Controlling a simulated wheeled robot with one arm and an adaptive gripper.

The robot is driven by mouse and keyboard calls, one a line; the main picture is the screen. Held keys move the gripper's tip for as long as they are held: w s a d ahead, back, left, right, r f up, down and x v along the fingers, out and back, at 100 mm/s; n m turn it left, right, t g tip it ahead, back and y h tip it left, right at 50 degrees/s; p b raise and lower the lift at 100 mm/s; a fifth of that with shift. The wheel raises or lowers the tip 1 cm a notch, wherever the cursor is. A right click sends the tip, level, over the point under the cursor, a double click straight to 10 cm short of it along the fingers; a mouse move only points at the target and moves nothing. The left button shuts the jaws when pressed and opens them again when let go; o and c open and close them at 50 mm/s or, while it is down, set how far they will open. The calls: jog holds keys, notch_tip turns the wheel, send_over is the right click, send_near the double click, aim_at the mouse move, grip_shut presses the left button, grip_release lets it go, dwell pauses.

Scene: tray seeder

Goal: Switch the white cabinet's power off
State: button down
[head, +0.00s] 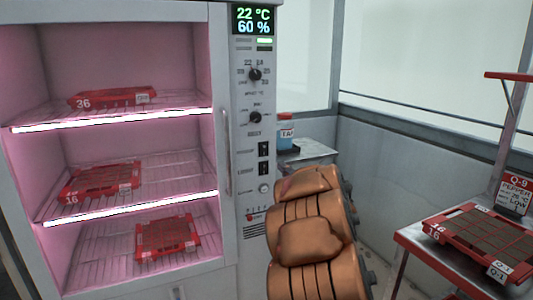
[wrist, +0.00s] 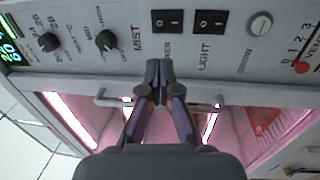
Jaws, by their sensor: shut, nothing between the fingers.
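The white cabinet (head: 125,12) stands at the left in the head view with its display (head: 254,19) lit. Its control panel has two black rocker switches. The upper one (head: 263,150) is the power switch, and the light switch (head: 263,168) is below it. In the wrist view the panel is turned sideways. The power switch (wrist: 167,21) is left of the light switch (wrist: 210,22), its label partly covered by my fingers. My gripper (wrist: 159,73) is shut and empty, its tips just below the power switch in the picture. Contact cannot be told. My arm hides the gripper in the head view.
Two knobs (head: 255,75) sit above the switches and a round button (head: 264,188) below. Pink-lit shelves hold red trays (head: 105,98). A bar handle (wrist: 110,101) lies near my fingers. A grey side table (head: 318,150) and red-framed bench (head: 410,240) stand right.

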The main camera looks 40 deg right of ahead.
aim_at(263, 147)
jog(key=shift+w, duration=0.1)
jog(key=x, duration=1.2)
jog(key=shift+w+d, duration=0.15)
jog(key=shift+w, duration=0.1)
jog(key=shift+w+d+r, duration=0.1)
jog(key=shift+w+d, duration=0.1)
jog(key=shift+w, duration=0.4)
jog(key=shift+w, duration=0.1)
jog(key=shift+w, duration=0.15)
jog(key=shift+d, duration=0.1)
